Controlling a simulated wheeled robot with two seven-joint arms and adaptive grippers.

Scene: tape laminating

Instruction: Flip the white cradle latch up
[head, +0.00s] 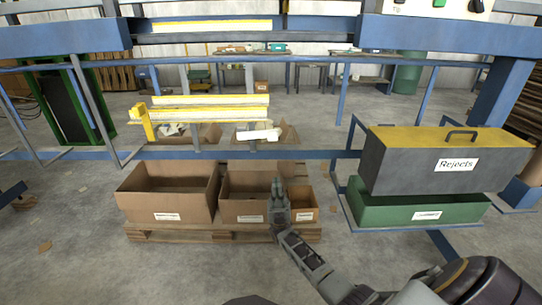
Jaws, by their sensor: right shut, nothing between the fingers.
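A white latch-like piece (258,134) lies low and roughly level at the right end of the yellow and white cradle (205,114), on the blue frame. It is small, so its hinge cannot be made out. My right gripper (277,182) points up and away from me, with its fingers together and nothing between them. In the picture it shows below and slightly right of the white piece, in front of the cardboard boxes, apart from the piece. My left gripper is not in view.
Open cardboard boxes (168,192) stand on a wooden pallet (160,236) below the cradle. A blue rail (310,154) crosses in front of me. At right, a grey and yellow Rejects box (410,170) stands above a green bin (385,212).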

